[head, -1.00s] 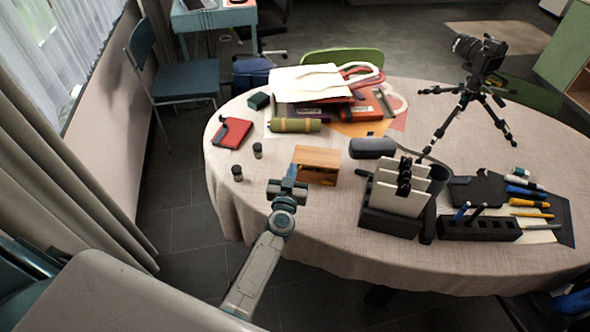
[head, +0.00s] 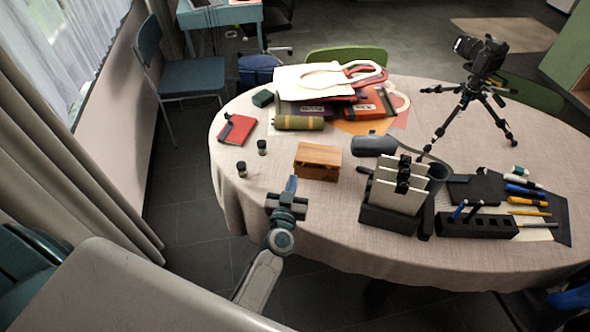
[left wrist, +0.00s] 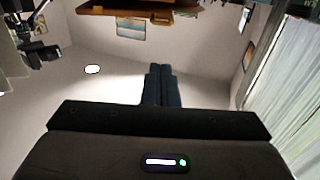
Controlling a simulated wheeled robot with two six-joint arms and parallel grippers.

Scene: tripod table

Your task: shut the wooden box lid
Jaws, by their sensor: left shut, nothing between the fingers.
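The wooden box (head: 318,162) stands on the round table near its front edge, left of the middle, in the head view. Its lid lies flat on top and looks shut; no gap shows at this size. My left gripper (head: 291,185) is in front of the box and to its lower left, apart from it in the picture. Its fingers are together with nothing between them; they also show together in the left wrist view (left wrist: 158,85). The box is not clearly seen in the left wrist view. My right gripper is not in view.
Two small dark jars (head: 242,169) and a red notebook (head: 237,129) lie left of the box. A grey case (head: 373,145) and a black card holder (head: 388,218) stand to its right. Bags and books (head: 330,82) lie behind it. A camera tripod (head: 463,112) stands at right.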

